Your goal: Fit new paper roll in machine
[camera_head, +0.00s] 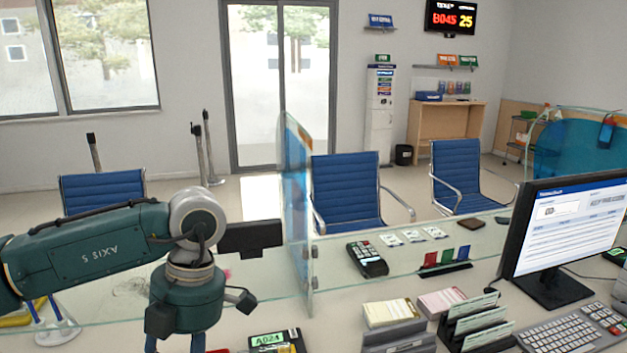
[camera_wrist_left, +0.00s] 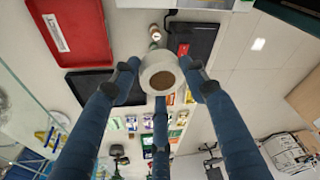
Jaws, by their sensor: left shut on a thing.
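My left gripper (camera_head: 189,318) points down at the bottom left of the head view, over the counter; its fingertips are cut off there. In the left wrist view its blue fingers (camera_wrist_left: 161,82) are shut around a white paper roll (camera_wrist_left: 155,60) with a brown core, seen end-on. The roll is hidden in the head view. A black card terminal (camera_head: 367,260) with a keypad sits on the glass ledge. I cannot tell which device is the machine for the roll. My right gripper is in neither view.
A glass divider (camera_head: 296,200) stands just right of the left arm. A monitor (camera_head: 563,232), keyboard (camera_head: 573,332) and leaflet holders (camera_head: 478,327) fill the right side. The wrist view shows a red tray (camera_wrist_left: 66,42) and a dark flat object (camera_wrist_left: 92,88).

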